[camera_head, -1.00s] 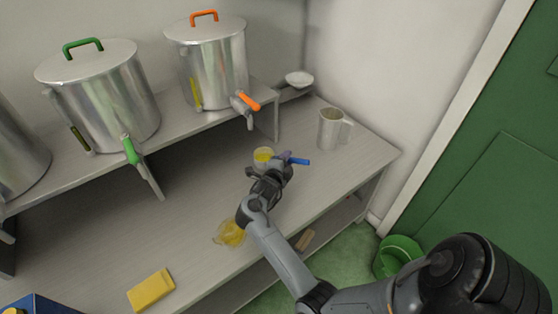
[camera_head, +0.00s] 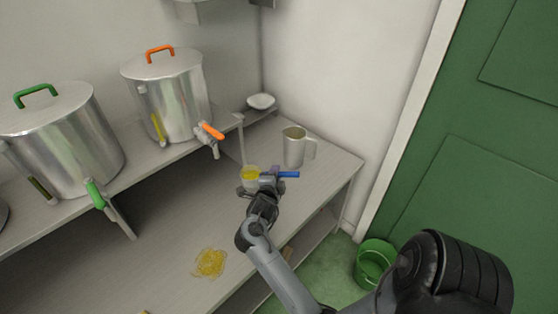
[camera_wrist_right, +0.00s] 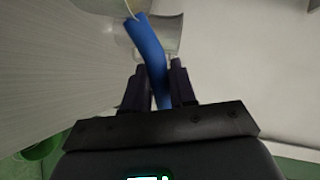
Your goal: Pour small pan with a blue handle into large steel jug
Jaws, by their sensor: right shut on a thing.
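My right gripper (camera_head: 268,180) is shut on the handle. In the right wrist view the blue handle (camera_wrist_right: 149,50) runs up between the fingers (camera_wrist_right: 160,78). The jug stands upright on the bench, its handle to the right. The pan looks roughly level; I cannot tell its exact height. My left gripper is not in view.
A steel drum with an orange tap (camera_head: 211,132) and one with a green tap (camera_head: 94,194) stand on the raised shelf. A white dish (camera_head: 261,101) is behind. A yellow tangled patch (camera_head: 210,263) lies on the bench. A green bucket (camera_head: 375,262) stands on the floor.

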